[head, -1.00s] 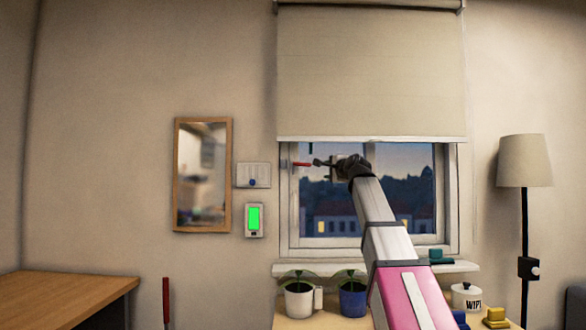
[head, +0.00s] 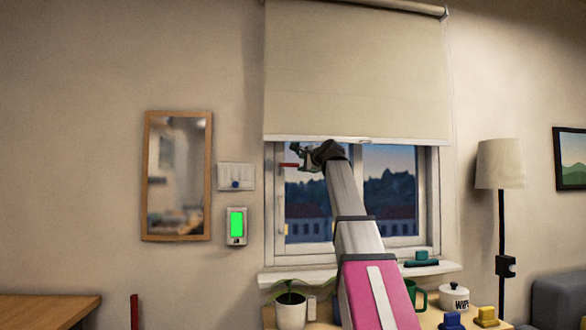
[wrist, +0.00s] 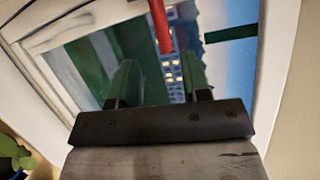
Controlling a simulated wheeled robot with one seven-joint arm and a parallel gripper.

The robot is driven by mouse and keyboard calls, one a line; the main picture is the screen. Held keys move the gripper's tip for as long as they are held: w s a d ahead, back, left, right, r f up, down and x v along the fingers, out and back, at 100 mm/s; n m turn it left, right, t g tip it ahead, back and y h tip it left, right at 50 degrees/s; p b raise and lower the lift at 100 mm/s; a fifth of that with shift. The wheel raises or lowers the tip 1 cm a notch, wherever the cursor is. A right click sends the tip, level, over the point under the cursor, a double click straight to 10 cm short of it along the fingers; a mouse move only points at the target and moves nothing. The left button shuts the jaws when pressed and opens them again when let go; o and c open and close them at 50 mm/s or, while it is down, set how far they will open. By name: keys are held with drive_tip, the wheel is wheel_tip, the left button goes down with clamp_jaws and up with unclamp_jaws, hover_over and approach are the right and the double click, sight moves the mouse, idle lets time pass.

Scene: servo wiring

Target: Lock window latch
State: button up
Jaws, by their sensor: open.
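The window latch has a red handle (head: 289,165) on the left side of the window frame, lying roughly level in the head view. In the wrist view the red handle (wrist: 161,26) reaches down from the top edge, its lower end near the gap between my fingertips. My gripper (head: 300,153) is close beside the handle, at its right and slightly above in the head view. In the wrist view my gripper (wrist: 160,72) has its two dark green fingers spread with nothing clasped. Whether a finger touches the handle I cannot tell. The latch's base is not clear.
A roller blind (head: 355,75) hangs just above my gripper. The window sill (head: 345,273) is below, with a potted plant (head: 290,305) in front. A switch plate (head: 236,177), a green-screened panel (head: 237,226) and a mirror (head: 178,175) are on the wall to the left.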

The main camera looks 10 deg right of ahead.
sight(295, 166)
drive_tip(key=x, duration=0.7)
drive_tip(key=shift+w, duration=0.1)
drive_tip(key=shift+c, duration=0.2)
clamp_jaws()
